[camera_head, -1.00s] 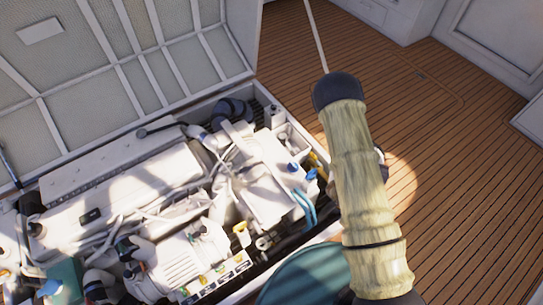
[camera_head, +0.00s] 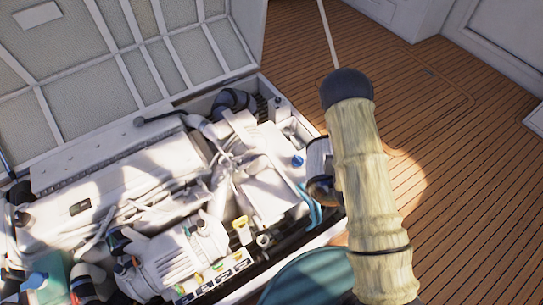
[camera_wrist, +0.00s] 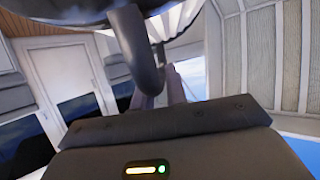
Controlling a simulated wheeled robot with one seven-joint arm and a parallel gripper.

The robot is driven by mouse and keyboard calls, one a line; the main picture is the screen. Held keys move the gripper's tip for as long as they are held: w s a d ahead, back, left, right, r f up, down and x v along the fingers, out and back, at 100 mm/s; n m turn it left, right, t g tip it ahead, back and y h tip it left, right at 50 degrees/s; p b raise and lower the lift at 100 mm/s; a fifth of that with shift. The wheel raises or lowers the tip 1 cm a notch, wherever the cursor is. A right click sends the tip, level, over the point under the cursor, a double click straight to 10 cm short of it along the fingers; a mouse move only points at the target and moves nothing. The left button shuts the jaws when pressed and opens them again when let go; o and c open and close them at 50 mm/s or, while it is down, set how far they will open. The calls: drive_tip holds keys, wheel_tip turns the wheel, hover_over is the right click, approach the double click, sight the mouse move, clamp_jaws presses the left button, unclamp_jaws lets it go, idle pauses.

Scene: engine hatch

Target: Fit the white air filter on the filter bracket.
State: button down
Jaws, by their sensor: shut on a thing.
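In the wrist view my gripper (camera_wrist: 160,95) points away from the camera, its fingers partly hidden behind a dark curved piece (camera_wrist: 147,60). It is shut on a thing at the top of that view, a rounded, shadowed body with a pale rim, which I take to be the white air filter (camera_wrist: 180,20). In the head view my sleeved arm covers the right middle, and the fingertips cannot be made out there. I cannot pick out the filter bracket among the engine parts.
The white engine (camera_head: 130,180) fills the open hatch at left, with hoses and a blue cap (camera_head: 298,160). The raised hatch lid (camera_head: 110,65) stands behind it. A teal round thing (camera_head: 310,278) is at the bottom. The wooden deck (camera_head: 440,140) at right is clear.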

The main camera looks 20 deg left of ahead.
drive_tip(key=a+f+n+g+y+b, duration=0.2)
drive_tip(key=a+f+n+y+b, duration=0.1)
drive_tip(key=a+b, duration=0.6)
drive_tip(key=a+f+n+g+y+b, duration=0.2)
drive_tip(key=a+f+n+y+b, duration=0.2)
drive_tip(key=a+b, duration=0.6)
drive_tip(key=a, duration=0.4)
drive_tip(key=shift+a+n, duration=0.2)
drive_tip(key=shift+n, duration=0.1)
drive_tip(key=shift+s+f+g+y, duration=0.1)
drive_tip(key=shift+s+g+y, duration=0.05)
drive_tip(key=shift+g+y, duration=0.15)
drive_tip(key=shift+f+b, duration=0.2)
drive_tip(key=shift+b, duration=0.1)
wheel_tip(320, 180, down, 12)
drive_tip(key=b, duration=0.7)
drive_tip(key=shift+r+b, duration=0.2)
drive_tip(key=shift+b, duration=0.2)
drive_tip(key=shift+f+b, duration=0.3)
drive_tip(key=shift+b, duration=0.05)
idle(0.3)
